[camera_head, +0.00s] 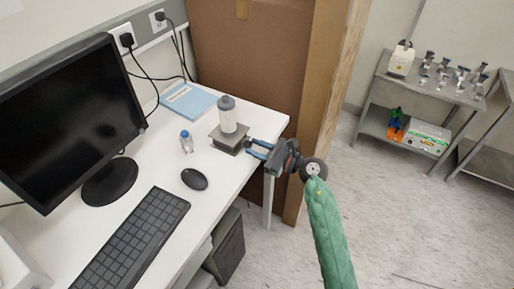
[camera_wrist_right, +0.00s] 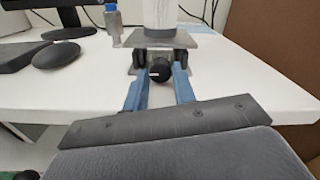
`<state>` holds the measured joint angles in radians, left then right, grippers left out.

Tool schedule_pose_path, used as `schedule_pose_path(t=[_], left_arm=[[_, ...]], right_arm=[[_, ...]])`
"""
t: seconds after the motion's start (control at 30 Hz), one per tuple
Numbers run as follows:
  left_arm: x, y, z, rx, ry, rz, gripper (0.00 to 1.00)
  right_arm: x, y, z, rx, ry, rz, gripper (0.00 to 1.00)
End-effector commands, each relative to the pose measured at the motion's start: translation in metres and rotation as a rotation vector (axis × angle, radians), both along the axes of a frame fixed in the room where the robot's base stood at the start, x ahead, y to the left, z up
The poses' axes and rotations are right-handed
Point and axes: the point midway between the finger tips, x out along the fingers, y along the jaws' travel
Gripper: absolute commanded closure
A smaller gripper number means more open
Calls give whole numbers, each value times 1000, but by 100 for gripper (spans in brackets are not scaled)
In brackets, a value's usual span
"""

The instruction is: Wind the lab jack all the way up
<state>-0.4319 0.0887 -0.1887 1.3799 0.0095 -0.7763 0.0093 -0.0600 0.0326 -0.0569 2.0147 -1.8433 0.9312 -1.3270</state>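The lab jack (camera_head: 229,142) stands near the right edge of the white desk, its plate low above its base. A white container with a grey lid (camera_head: 227,114) stands upright on it. In the right wrist view, the jack's plate (camera_wrist_right: 172,40) and its dark round knob (camera_wrist_right: 160,73) face me. My right gripper (camera_head: 259,149) reaches in from the right at the desk edge. Its blue fingers (camera_wrist_right: 161,82) are apart, one on each side of the knob, with small gaps showing. Whether the tips reach past the knob is hard to tell. My left gripper is not in view.
A small blue-capped bottle (camera_head: 186,142) and a mouse (camera_head: 194,179) are left of the jack. A blue book (camera_head: 187,101), monitor (camera_head: 69,122) and keyboard (camera_head: 132,240) share the desk. A brown panel (camera_head: 250,52) stands behind.

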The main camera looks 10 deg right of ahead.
Motion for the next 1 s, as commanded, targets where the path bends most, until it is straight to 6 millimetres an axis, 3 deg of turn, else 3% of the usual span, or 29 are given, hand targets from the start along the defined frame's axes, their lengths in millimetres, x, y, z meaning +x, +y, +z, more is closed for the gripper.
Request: schedule_pose_path(t=[0.1, 0.33, 0.7, 1.0], left_arm=[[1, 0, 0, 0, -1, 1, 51], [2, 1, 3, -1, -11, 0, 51], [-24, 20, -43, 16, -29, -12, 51], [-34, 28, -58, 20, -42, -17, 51]], right_arm=[[0, 0, 0, 0, 0, 0, 96], [0, -1, 2, 35, 51, 1, 96], [1, -1, 3, 228, 317, 0, 96], [1, -1, 1, 293, 401, 0, 96]])
